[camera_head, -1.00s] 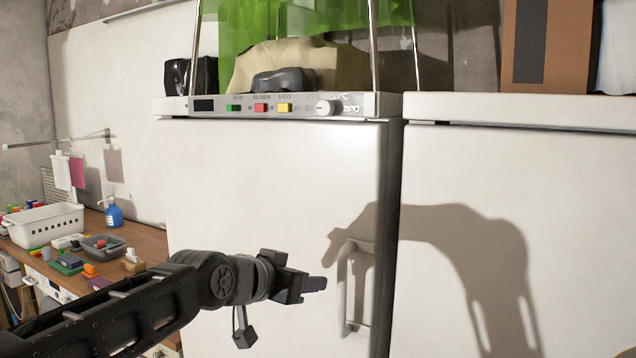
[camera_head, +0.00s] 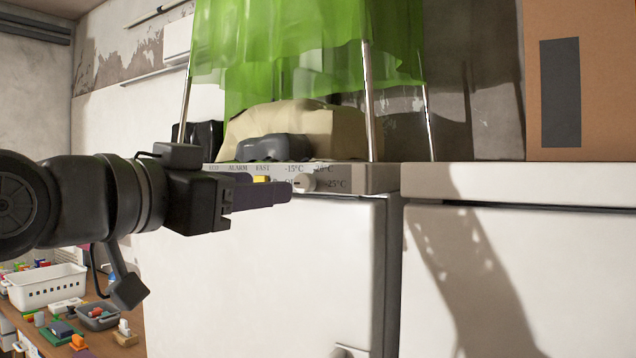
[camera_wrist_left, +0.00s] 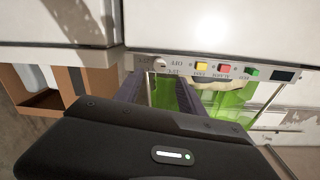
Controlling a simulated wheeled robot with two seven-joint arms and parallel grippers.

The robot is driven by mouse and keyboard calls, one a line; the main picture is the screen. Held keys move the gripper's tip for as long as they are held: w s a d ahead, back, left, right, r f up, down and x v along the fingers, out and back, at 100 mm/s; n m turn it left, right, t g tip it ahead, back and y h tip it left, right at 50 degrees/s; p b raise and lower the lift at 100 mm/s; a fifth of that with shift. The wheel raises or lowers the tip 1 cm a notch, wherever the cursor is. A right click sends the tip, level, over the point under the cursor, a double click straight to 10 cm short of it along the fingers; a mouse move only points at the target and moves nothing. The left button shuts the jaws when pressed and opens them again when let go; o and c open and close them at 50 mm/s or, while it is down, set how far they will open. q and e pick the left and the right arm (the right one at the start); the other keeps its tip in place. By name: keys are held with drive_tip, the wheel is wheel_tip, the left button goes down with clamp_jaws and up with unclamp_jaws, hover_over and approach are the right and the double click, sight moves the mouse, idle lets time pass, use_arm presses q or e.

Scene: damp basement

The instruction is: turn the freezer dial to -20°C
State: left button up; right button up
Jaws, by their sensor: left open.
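The freezer dial (camera_head: 304,183) is a round whitish knob on the pale control strip (camera_head: 352,176) along the top front of the white freezer (camera_head: 270,265). Labels reading -15°C, -20°C and -25°C show around it; the label on its left is partly covered. I cannot tell surely where the dial points. My left gripper (camera_head: 282,192) comes in from the left, its fingertips just in front of and left of the dial in the picture. In the left wrist view the picture is inverted; the dial (camera_wrist_left: 160,64) shows beyond the two spread, empty fingers (camera_wrist_left: 157,90). The right gripper is out of view.
The strip's yellow button (camera_head: 262,179) is partly behind my fingers; red (camera_wrist_left: 224,70) and green (camera_wrist_left: 252,72) buttons show in the wrist view. Green sheeting (camera_head: 300,50) on metal poles and a cardboard box (camera_head: 600,90) stand on top. A cluttered bench with a white basket (camera_head: 48,288) is at left.

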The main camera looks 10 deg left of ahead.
sight(301, 182)
use_arm(q)
drive_tip(key=shift+w+r, duration=0.1)
idle(0.3)
drive_tip(key=p+x, duration=0.2)
drive_tip(key=x, duration=0.4)
drive_tip(key=shift+w+d+p, duration=0.25)
drive_tip(key=shift+w+p, duration=0.05)
drive_tip(key=shift+w, duration=0.05)
drive_tip(key=shift+w+d, duration=0.15)
drive_tip(key=shift+w, duration=0.3)
clamp_jaws()
